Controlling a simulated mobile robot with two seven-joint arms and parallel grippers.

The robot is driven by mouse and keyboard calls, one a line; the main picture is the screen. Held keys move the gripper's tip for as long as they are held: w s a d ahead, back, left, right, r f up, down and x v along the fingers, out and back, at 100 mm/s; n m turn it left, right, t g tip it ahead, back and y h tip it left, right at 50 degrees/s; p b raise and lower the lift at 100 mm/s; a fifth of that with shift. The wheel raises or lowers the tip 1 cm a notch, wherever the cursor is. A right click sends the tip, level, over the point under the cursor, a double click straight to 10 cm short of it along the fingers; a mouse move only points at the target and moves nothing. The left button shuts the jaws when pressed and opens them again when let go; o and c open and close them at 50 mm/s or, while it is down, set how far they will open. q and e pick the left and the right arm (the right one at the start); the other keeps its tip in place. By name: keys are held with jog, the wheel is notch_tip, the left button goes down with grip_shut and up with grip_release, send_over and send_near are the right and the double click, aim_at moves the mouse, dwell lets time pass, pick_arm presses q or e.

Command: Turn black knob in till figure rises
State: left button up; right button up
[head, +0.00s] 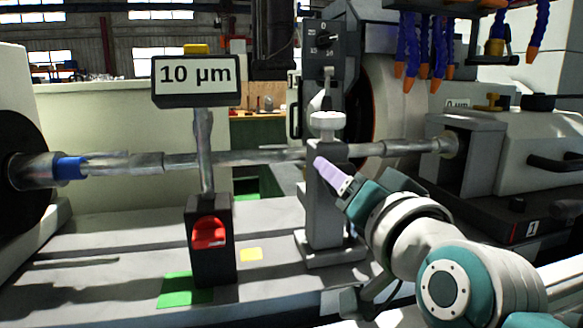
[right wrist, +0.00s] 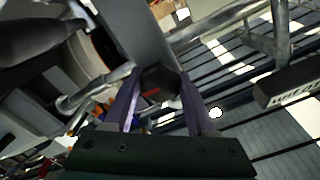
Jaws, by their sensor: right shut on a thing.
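The black knob (right wrist: 160,84), with a short red mark on its face, sits between the fingers of my right gripper (right wrist: 158,100) in the right wrist view. The gripper is shut on it. In the head view my right gripper (head: 322,165) reaches in from the right to the upper part of a grey steady rest (head: 325,207), and the knob is hidden there. A white knob (head: 328,120) tops this rest. The figure on the gauge display (head: 196,92) reads 10 µm. My left gripper is not in view.
A long steel shaft (head: 230,158) runs across, behind the display's post. The post stands on a black base with a red switch (head: 208,232). Blue coolant hoses (head: 438,45) hang at the upper right.

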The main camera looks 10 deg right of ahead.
jog(key=shift+m, duration=0.4)
jog(key=o, duration=1.4)
jog(key=shift+c, duration=0.2)
jog(key=s, duration=1)
jog(key=shift+d+p, duration=0.15)
jog(key=shift+p, duration=0.15)
